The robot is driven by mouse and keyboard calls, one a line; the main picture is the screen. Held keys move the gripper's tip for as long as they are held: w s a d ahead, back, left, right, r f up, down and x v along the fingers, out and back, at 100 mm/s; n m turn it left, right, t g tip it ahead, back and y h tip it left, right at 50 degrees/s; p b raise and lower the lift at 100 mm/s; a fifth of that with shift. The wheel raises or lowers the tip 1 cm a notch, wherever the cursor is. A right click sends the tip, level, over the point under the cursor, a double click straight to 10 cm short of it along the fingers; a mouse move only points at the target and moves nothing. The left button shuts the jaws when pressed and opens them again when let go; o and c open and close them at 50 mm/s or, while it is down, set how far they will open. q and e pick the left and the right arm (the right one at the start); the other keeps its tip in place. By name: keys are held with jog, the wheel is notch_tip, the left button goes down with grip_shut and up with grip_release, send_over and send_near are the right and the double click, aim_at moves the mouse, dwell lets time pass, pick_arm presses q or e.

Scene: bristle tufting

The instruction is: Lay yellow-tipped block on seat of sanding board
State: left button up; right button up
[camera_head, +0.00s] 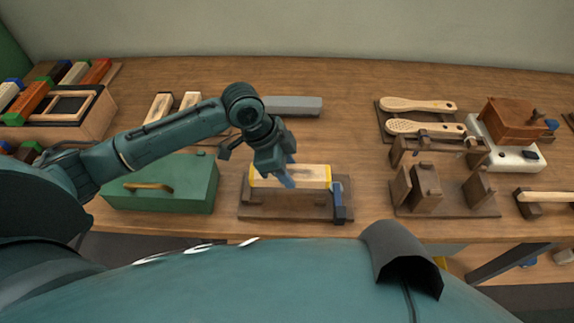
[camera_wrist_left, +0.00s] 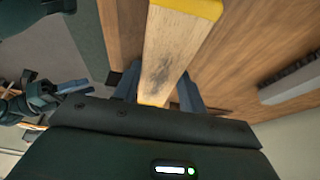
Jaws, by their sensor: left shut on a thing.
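The pale wooden yellow-tipped block (camera_head: 312,173) lies level, lengthwise over the brown sanding board (camera_head: 285,213), in the head view. My left gripper (camera_head: 288,178) is shut on the block near its middle. In the left wrist view the block (camera_wrist_left: 180,45) runs between the fingers of my left gripper (camera_wrist_left: 158,90), with a yellow end and a dark smudge on its face. I cannot tell whether the block touches the seat. A blue clamp-like part (camera_head: 341,203) stands at the board's right end. What seems my right gripper (camera_wrist_left: 62,92) shows small in the left wrist view; its jaws are unclear.
A green box (camera_head: 170,190) with a tan handle stands left of the board. A grey bar (camera_head: 292,105) lies behind. Brown wooden fixtures (camera_head: 425,185) and a white base (camera_head: 510,156) stand to the right. Bare table lies between board and fixtures.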

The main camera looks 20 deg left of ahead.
dwell(0.4)
pick_arm(q)
jog(key=shift+f, duration=0.35)
jog(key=shift+f+b, duration=0.4)
jog(key=shift+f, duration=1.3)
jog(key=shift+f, duration=0.4)
jog(key=o, duration=1.6)
jog(key=shift+c, duration=0.2)
